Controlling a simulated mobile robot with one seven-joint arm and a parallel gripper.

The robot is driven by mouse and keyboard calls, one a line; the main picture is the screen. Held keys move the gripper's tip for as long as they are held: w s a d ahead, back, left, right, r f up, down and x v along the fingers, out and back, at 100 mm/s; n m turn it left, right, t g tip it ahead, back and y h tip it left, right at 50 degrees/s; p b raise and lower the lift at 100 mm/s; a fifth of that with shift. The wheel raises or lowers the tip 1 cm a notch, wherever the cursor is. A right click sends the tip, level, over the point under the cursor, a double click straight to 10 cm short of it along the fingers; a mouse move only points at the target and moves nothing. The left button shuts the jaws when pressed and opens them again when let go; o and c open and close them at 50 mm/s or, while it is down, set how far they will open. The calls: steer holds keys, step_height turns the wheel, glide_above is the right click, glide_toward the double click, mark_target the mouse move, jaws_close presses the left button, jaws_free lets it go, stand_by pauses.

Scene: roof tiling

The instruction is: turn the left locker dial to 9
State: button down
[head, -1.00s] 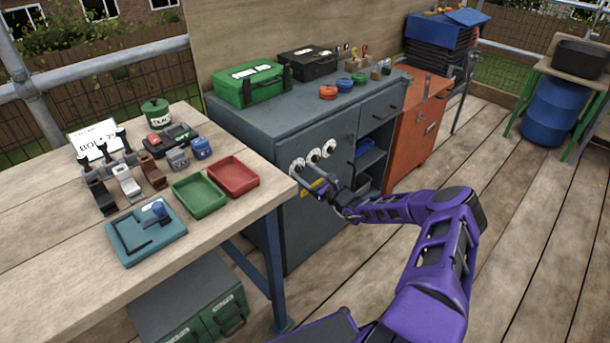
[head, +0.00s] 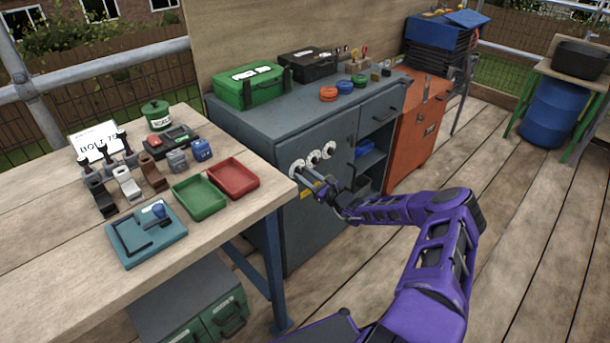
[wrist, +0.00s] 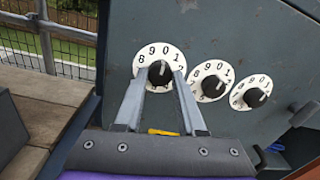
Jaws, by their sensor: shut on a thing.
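The left locker dial (wrist: 141,60) is a white numbered disc with a black knob (wrist: 160,73) at its centre, on the grey locker door. In the head view the left dial (head: 297,165) is the nearest of three. My gripper (wrist: 160,80) is shut on the black knob, one finger on each side. In the head view my gripper (head: 306,176) reaches the dial from the right. The digits 8, 9, 0 and 1 show along the disc's upper edge. The knob's pointer is too small to read with certainty.
The middle dial (wrist: 200,89) and right dial (wrist: 238,98) sit close to the right of my fingers. A wooden workbench (head: 60,230) with green and red trays stands left of the grey locker (head: 300,225). Deck boards are clear at right.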

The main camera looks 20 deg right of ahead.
steer(key=n+p, duration=0.1)
steer(key=n, duration=0.2)
steer(key=shift+p, duration=0.3)
steer(key=shift+n+p, duration=0.55)
steer(key=shift+n, duration=1.15)
steer(key=c, duration=0.5)
jaws_free()
steer(key=p+v, duration=0.2)
steer(key=v, duration=1.5)
steer(key=shift+s, duration=0.15)
